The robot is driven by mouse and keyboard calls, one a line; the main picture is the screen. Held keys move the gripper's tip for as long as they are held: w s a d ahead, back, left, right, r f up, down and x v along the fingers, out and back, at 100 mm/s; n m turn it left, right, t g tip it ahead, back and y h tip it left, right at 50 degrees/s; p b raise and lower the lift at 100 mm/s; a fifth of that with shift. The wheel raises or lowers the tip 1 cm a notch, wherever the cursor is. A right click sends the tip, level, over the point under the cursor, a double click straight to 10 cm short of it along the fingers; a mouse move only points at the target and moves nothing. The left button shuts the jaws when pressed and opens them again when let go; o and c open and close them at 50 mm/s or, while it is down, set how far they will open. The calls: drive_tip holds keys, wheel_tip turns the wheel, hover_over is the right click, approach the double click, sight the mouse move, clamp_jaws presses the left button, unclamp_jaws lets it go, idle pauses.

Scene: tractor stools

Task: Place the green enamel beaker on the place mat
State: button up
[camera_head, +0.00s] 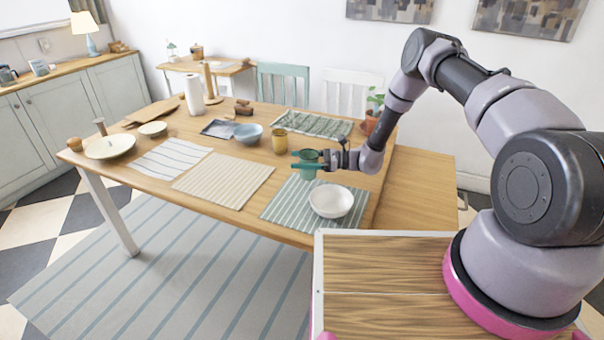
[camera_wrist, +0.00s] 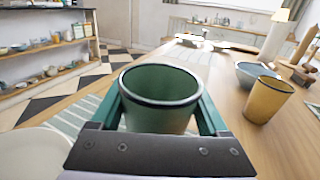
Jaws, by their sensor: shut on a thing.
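The green enamel beaker (camera_head: 308,174) has a dark rim and is held upright between the teal fingers of my gripper (camera_head: 306,160). In the wrist view the beaker (camera_wrist: 160,105) fills the space between the fingers and its open top looks empty. It is over or close to the far part of a green-and-white striped place mat (camera_head: 283,208). I cannot tell how high its base is. A white bowl (camera_head: 331,202) stands on that mat, nearer the front. Other mats are a beige striped one (camera_head: 224,180), a white striped one (camera_head: 170,158) and a green patterned one (camera_head: 313,123).
A yellow beaker (camera_head: 280,141) stands close left of my gripper, with a blue bowl (camera_head: 248,134) beyond it. A potted plant (camera_head: 372,117) is at the table's right edge. A paper-towel roll (camera_head: 194,95) and plate (camera_head: 110,147) are farther left. The beige mat is clear.

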drive_tip(key=shift+f, duration=1.9)
drive_tip(key=shift+f, duration=0.15)
drive_tip(key=o, duration=1.3)
drive_tip(key=shift+d, duration=0.4)
drive_tip(key=d, duration=1.1)
drive_tip(key=shift+w+d, duration=0.15)
drive_tip(key=shift+w, duration=0.1)
